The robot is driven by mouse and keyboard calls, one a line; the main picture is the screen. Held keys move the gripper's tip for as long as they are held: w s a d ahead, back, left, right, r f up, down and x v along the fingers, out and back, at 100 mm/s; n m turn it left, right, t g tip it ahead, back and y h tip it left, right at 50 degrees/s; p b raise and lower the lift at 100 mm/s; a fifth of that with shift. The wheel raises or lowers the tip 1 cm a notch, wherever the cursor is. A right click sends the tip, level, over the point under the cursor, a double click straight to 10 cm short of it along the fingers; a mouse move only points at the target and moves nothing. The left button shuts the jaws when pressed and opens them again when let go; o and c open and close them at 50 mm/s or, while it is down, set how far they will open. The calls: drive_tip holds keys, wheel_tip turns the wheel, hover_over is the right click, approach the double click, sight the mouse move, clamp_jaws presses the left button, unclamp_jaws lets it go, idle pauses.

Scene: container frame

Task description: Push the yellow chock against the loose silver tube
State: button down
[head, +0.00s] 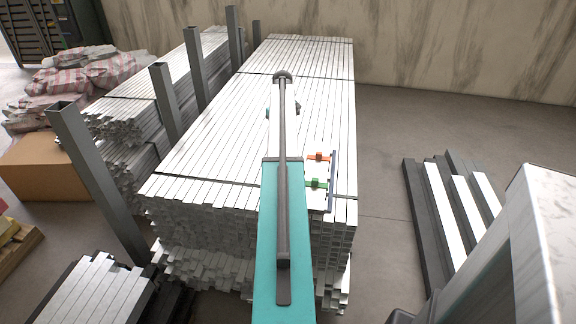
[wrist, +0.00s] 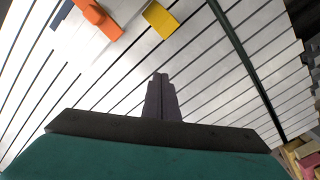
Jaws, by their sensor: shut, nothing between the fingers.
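The yellow chock (wrist: 160,20) lies on the silver tubes (wrist: 210,70) at the top of the wrist view. In the head view I cannot make it out; my arm covers part of the stack there. My gripper (wrist: 160,78) is shut and empty, its dark fingers pointing up the wrist view towards the chock, with a gap between them. The tubes lie side by side in a large bundle, also in the head view (head: 215,130). I cannot tell which tube is the loose one.
An orange chock (wrist: 98,18) lies left of the yellow one; an orange chock (head: 318,157) and a green chock (head: 316,183) show in the head view beside a dark bar (head: 333,185). A dark strap (wrist: 240,50) crosses the tubes. Grey posts (head: 163,100) stand left.

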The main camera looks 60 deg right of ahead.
drive_tip(key=shift+f, duration=0.1)
idle(0.3)
wheel_tip(320, 180, down, 10)
drive_tip(key=shift+f, duration=0.1)
drive_tip(key=shift+s+a, duration=0.3)
drive_tip(key=shift+s, duration=0.1)
drive_tip(key=shift+s+a+r, duration=0.1)
drive_tip(key=shift+s+a, duration=0.3)
drive_tip(key=shift+s, duration=0.25)
drive_tip(key=shift+s+a+r, duration=0.1)
drive_tip(key=shift+s+a, duration=0.3)
drive_tip(key=shift+s, duration=0.2)
